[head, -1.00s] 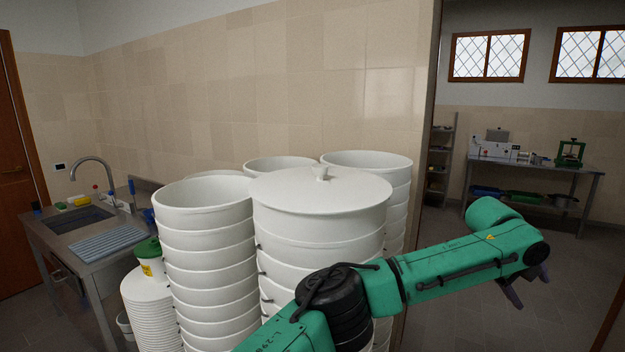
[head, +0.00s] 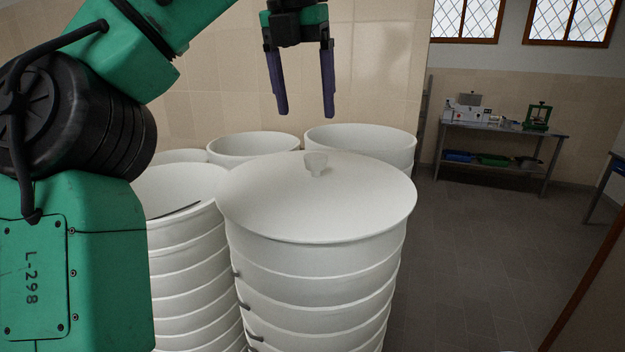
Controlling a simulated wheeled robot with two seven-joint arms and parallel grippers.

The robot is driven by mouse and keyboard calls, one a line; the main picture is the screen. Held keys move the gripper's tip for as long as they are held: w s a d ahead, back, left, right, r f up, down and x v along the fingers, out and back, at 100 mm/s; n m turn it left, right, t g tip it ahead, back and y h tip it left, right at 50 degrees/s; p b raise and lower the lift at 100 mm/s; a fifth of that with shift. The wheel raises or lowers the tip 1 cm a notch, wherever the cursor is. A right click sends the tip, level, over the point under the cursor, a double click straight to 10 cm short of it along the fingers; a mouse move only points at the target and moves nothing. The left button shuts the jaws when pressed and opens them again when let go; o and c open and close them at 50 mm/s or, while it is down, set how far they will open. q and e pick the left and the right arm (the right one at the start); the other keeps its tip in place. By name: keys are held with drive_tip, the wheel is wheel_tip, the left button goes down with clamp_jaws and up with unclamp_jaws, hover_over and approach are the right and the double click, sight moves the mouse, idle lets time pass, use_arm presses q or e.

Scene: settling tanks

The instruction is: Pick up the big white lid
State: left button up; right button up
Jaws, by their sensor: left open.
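The big white lid (head: 270,205) lies on top of the front stack of white tubs (head: 315,290). It is round, with a small knob (head: 316,164) in its middle. My left gripper (head: 305,112) hangs above the lid with its two dark fingers pointing down. The fingers are spread apart with nothing between them. They are above the knob in the picture and do not touch it. My right gripper does not show.
More stacks of white tubs stand to the left (head: 180,235) and behind (head: 360,137), close against the lidded stack. A tiled wall (head: 370,80) rises behind them. A metal table (head: 500,130) stands far back at the right. The floor (head: 470,250) between is clear.

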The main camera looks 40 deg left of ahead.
use_arm(q)
hover_over(314, 157)
drive_tip(key=s, duration=0.2)
drive_tip(key=f, duration=0.4)
drive_tip(key=shift+s+d+f, duration=0.1)
drive_tip(key=shift+d+f, duration=0.1)
drive_tip(key=shift+d, duration=0.2)
drive_tip(key=x, duration=0.3)
drive_tip(key=w+x, duration=0.1)
drive_tip(key=x, duration=0.2)
drive_tip(key=shift+w+a+f, duration=0.15)
drive_tip(key=shift+a, duration=0.1)
drive_tip(key=shift+f, duration=0.1)
drive_tip(key=shift+s+d, duration=0.1)
drive_tip(key=shift+s, duration=0.1)
clamp_jaws()
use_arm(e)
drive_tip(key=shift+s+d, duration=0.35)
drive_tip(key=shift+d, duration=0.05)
